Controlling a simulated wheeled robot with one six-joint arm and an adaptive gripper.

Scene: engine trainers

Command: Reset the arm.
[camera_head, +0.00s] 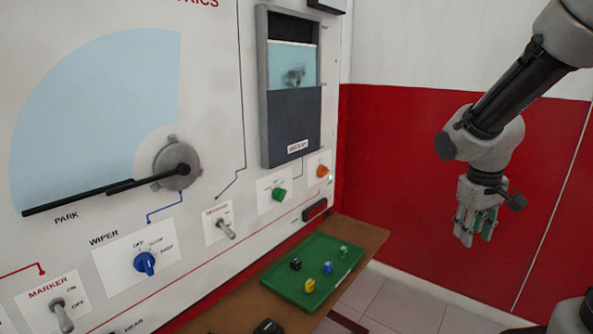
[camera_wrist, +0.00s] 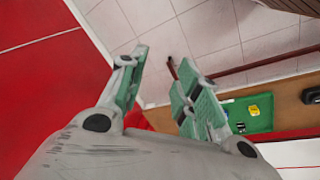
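My arm (camera_head: 500,95) reaches in from the upper right in the head view. My gripper (camera_head: 475,240) hangs at its end with the fingers pointing down, in front of the red wall. In the wrist view my gripper (camera_wrist: 158,85) shows two green-padded fingers spread apart with nothing between them; floor tiles show through the gap. It is open and empty. It touches nothing and is well to the right of the trainer panel (camera_head: 205,110).
A brown shelf (camera_head: 366,232) below the panel holds a green tray (camera_head: 285,280) with several small coloured pieces. The panel carries a wiper arm (camera_head: 110,190), a blue knob (camera_head: 144,263), toggle switches and a window unit (camera_head: 290,125). Space around my gripper looks free.

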